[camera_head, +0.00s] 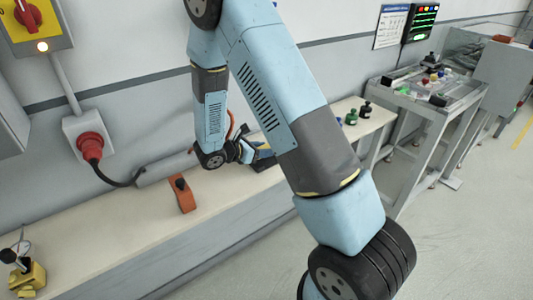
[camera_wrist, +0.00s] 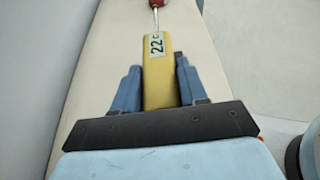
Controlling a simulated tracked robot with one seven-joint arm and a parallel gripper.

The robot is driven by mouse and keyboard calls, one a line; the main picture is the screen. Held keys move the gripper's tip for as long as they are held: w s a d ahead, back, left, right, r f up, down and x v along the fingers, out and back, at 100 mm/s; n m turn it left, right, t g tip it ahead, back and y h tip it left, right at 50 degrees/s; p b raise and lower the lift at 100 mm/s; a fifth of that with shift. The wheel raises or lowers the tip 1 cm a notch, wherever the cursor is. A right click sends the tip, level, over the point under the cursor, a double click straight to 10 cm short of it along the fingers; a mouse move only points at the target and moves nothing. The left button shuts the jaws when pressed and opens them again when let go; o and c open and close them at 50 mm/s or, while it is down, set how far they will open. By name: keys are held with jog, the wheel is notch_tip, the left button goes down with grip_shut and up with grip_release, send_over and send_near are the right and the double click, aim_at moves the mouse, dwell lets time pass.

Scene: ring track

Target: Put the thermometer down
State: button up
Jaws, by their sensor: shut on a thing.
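The thermometer (camera_wrist: 158,75) has a yellow body with a small display reading 22 c. A thin metal probe runs from its far end to a red tip at the top of the wrist view. My gripper (camera_wrist: 158,88) is shut on the body, with one blue finger on each side. The pale bench top (camera_wrist: 105,60) lies beneath; I cannot tell whether the thermometer touches it. In the head view my gripper (camera_head: 262,152) is low over the bench (camera_head: 225,190), near the wall, partly hidden behind my arm. The thermometer cannot be made out clearly there.
An orange block with a black knob (camera_head: 183,194) stands on the bench left of my gripper. A yellow device (camera_head: 28,277) sits at the far left. Small dark bottles (camera_head: 351,117) stand to the right. A red plug (camera_head: 90,146) and cable are at the wall. Bench between is clear.

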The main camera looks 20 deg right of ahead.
jog(key=shift+f, duration=0.9)
jog(key=o, duration=1.1)
